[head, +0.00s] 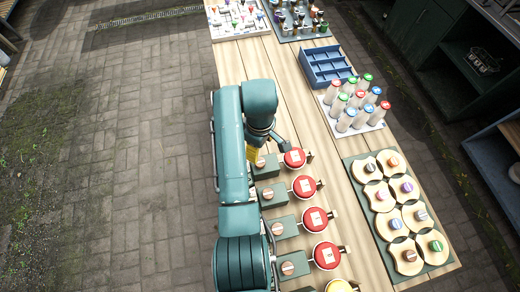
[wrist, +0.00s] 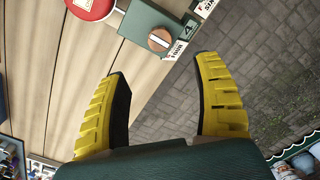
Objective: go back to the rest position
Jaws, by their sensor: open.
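My gripper (wrist: 165,95) shows in the wrist view with its two yellow, black-lined fingers spread apart and nothing between them. Below the fingers are the table edge and the paved floor. A green block with a round wooden knob (wrist: 159,40) lies just beyond the fingertips, apart from them. In the head view my green arm reaches along the left side of the table, and my gripper (head: 254,152) is mostly hidden under the arm's end, with a bit of yellow showing near the farthest green block.
A row of green blocks with red round lids (head: 305,187) runs along the table. A tray of round wooden pieces (head: 362,208), a rack of capped bottles (head: 340,128) and a blue divided box (head: 309,75) stand to the right. The paved floor (head: 120,150) at left is clear.

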